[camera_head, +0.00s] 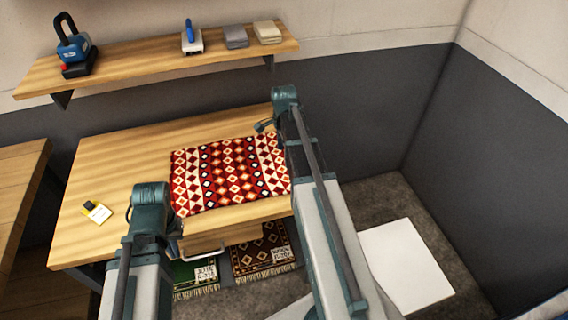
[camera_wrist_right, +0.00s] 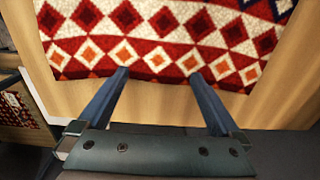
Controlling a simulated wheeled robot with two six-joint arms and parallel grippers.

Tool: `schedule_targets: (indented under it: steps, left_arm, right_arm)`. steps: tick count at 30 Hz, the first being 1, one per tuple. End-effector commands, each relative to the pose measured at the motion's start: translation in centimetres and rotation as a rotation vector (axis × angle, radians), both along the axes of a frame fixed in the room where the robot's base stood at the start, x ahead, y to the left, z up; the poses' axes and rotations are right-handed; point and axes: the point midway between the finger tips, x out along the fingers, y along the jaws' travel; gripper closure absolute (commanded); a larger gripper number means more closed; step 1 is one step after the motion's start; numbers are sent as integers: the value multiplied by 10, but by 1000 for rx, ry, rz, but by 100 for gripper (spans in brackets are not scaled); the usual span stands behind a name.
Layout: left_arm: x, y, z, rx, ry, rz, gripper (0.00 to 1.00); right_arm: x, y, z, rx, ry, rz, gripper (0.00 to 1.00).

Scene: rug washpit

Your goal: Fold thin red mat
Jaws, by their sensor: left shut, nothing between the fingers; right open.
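The red mat (camera_head: 225,178), patterned with red, cream and dark diamonds, lies spread on the wooden table. My right arm covers part of its right side. In the right wrist view, the mat's edge (camera_wrist_right: 165,50) crosses in front of my right gripper (camera_wrist_right: 159,75). In the head view my right gripper (camera_head: 265,125) is at the mat's far right corner. My left gripper (camera_head: 176,232) is shut and empty near the mat's front left corner; its fingers are mostly hidden behind the wrist.
A yellow-and-white tag (camera_head: 97,211) with a small dark item lies on the table's left part, which is otherwise clear. Labelled fringed rugs (camera_head: 262,258) lie below the front edge. A shelf (camera_head: 150,72) holds tools and blocks. A white panel (camera_head: 405,265) lies on the floor.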

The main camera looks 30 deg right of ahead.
Motion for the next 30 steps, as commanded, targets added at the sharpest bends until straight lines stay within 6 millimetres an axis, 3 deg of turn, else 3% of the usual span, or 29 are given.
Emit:
schedule_targets:
  steps: [8, 30]
  left_arm:
    - [0, 0, -1, 0, 0, 0, 100]
    - [0, 0, -1, 0, 0, 0, 100]
  right_arm:
    - [-1, 1, -1, 2, 3, 0, 2]
    - [-1, 0, -1, 0, 2, 0, 68]
